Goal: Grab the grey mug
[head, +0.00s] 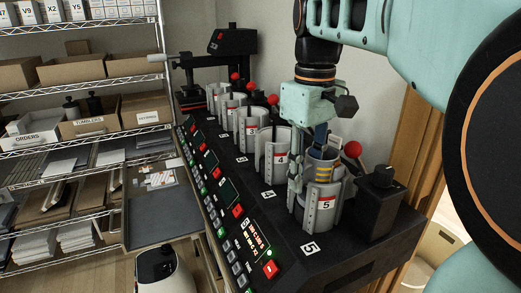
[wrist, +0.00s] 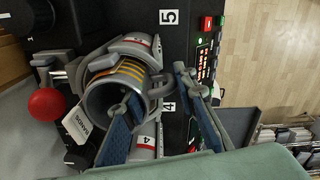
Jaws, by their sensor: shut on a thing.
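The grey mug (head: 326,154) with yellow and dark stripes sits in the press marked 5 (head: 323,207), its upper part showing above the clamp. In the wrist view the mug (wrist: 122,75) shows its open mouth and its handle on the right side. My gripper (head: 309,150) comes down from above over the mug. In the wrist view my gripper (wrist: 158,90) has one blue-padded finger at the mouth and the other outside, beyond the handle. It is shut on the mug at the handle side; the exact contact is partly hidden.
Several more presses stand in a row behind, with press 4 (head: 273,155) closest. A red lever knob (head: 351,149) and a black box (head: 376,203) stand right of press 5. The control panel (head: 257,240) runs along the left. Shelves (head: 85,100) with boxes stand far left.

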